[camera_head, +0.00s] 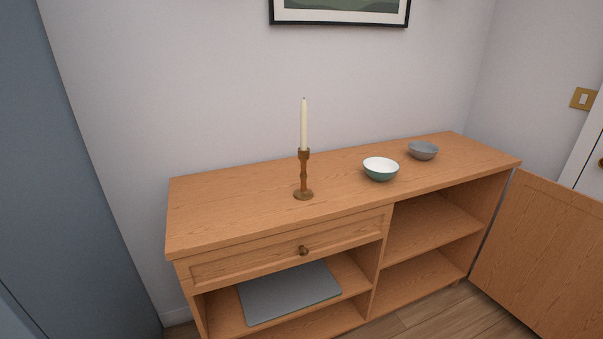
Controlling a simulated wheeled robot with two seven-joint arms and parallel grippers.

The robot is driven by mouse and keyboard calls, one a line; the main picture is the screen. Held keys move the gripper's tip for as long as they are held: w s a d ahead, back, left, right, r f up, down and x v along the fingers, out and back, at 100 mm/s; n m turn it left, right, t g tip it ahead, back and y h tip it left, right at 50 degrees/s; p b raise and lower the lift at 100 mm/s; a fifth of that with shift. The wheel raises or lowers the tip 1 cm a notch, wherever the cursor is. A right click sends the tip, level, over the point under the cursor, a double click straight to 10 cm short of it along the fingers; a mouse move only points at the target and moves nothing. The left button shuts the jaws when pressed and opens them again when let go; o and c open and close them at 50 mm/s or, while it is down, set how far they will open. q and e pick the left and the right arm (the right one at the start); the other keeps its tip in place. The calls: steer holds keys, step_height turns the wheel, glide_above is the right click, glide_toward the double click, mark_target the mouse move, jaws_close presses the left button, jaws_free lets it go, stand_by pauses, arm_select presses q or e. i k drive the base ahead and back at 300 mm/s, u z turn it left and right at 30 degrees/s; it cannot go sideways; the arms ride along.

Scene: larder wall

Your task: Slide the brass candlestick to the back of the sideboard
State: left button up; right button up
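The brass candlestick (303,175) stands upright on the top of the wooden sideboard (225,212), holding a tall cream candle (304,124). Its round base rests around the middle of the top's depth, with bare wood in front of it and behind it. Neither of my grippers shows in the head view.
A green bowl with a white inside (381,170) and a grey bowl (423,151) stand right of the candlestick. The top's left part is clear. Below are a drawer with a knob (303,251), a grey flat item (290,292) on a shelf, and a wooden panel (540,250) at right.

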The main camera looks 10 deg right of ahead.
mark_target(303, 193)
steer(key=k, duration=0.65)
steer(key=u, duration=0.6)
steer(key=i, duration=1.3)
steer(key=z, duration=0.3)
